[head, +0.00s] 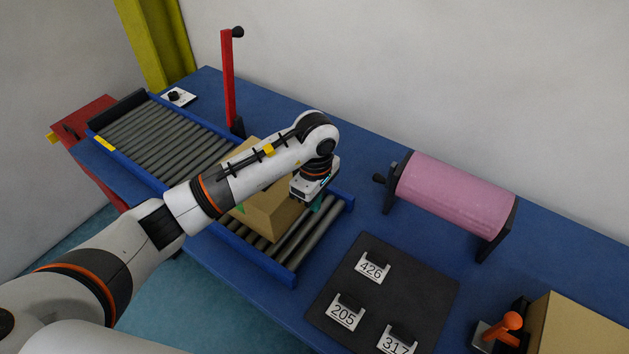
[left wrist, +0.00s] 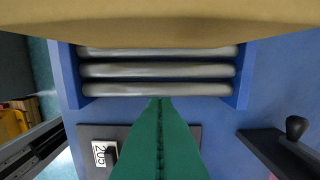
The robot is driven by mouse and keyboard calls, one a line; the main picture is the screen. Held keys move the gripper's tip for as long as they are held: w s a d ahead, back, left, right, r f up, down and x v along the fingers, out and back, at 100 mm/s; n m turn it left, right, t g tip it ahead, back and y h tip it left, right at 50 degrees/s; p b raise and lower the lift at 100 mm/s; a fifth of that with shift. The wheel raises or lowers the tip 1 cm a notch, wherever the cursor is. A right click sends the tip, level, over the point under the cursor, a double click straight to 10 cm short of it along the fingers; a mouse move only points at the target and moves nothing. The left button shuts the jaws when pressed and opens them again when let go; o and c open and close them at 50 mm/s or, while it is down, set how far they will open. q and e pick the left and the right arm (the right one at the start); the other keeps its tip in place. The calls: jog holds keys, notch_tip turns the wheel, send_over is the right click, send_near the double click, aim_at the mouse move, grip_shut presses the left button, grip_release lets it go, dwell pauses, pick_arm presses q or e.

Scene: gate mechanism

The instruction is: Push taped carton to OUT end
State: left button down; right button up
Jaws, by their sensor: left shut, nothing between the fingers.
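A tan carton (head: 272,217) with green tape on its side sits on the roller conveyor (head: 345,203), towards the near right end. My left forearm hides part of it. My left gripper (head: 314,208) points down beside the carton's right side, over the last rollers; I cannot tell whether it touches. In the left wrist view its green fingers (left wrist: 160,101) are together and empty, and the carton (left wrist: 160,22) fills the top edge. A yellow label (head: 105,143) marks the conveyor's far left end, its writing too small to read. My right gripper is not in view.
A red upright lever (head: 228,80) stands at the conveyor's back edge. The rollers (head: 155,135) left of the carton look clear. A pink roll (head: 456,193), a dark mat (head: 425,290) with number tags and another box (head: 580,330) lie to the right.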

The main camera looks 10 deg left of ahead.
pick_arm(q)
notch_tip(320, 180, down, 3)
jog(key=shift+a+f+p, duration=0.1)
jog(key=shift+p, duration=0.45)
jog(key=shift+w+a+p, duration=0.25)
jog(key=shift+a+p, duration=0.1)
jog(key=shift+a, duration=0.25)
jog(key=shift+w+a+p, duration=0.2)
jog(key=shift+a+p, duration=0.15)
jog(key=shift+a, duration=0.25)
jog(key=shift+w+a, duration=0.2)
jog(key=shift+a, duration=0.35)
